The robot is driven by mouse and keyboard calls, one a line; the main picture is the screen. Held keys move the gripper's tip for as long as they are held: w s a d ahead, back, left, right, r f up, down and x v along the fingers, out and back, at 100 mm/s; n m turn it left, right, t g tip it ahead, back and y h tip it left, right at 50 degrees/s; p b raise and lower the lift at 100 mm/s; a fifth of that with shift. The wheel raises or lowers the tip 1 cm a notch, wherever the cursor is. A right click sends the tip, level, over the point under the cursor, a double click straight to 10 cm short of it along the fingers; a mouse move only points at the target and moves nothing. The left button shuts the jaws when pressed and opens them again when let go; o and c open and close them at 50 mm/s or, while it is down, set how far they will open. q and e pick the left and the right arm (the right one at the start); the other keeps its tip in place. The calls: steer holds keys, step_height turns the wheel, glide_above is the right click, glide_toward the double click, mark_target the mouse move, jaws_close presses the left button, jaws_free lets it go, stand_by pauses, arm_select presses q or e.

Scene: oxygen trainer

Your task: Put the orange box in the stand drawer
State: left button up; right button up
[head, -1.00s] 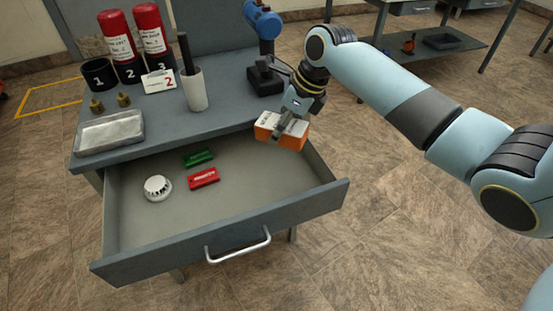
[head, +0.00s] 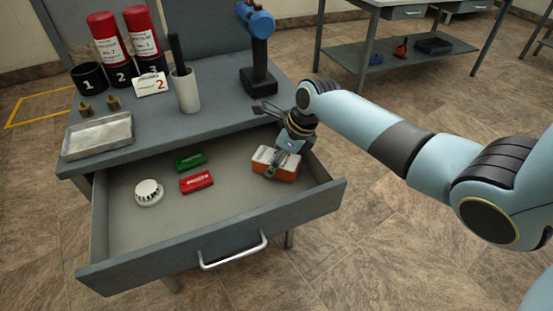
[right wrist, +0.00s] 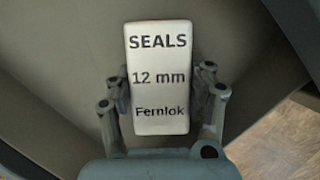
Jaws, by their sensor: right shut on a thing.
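The orange box (head: 277,163) has a white top and is inside the open stand drawer (head: 231,232), near its right wall. In the right wrist view the box (right wrist: 158,80) shows its white label reading "SEALS 12 mm Fernlok". My right gripper (head: 276,157) is shut on it, with one finger on each side; the gripper also shows in the right wrist view (right wrist: 160,105). I cannot tell whether the box touches the drawer floor. My left gripper is not in view.
The drawer also holds a white round detector (head: 149,193), a red box (head: 196,181) and a green box (head: 189,162) at the left and middle. The bench top above holds a metal tray (head: 98,136), a white cup (head: 186,92) and a blue tool (head: 257,50).

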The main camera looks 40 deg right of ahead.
steer(key=o, duration=1.6)
steer(key=shift+r, duration=0.1)
steer(key=p+v, duration=0.3)
steer(key=v, duration=0.9)
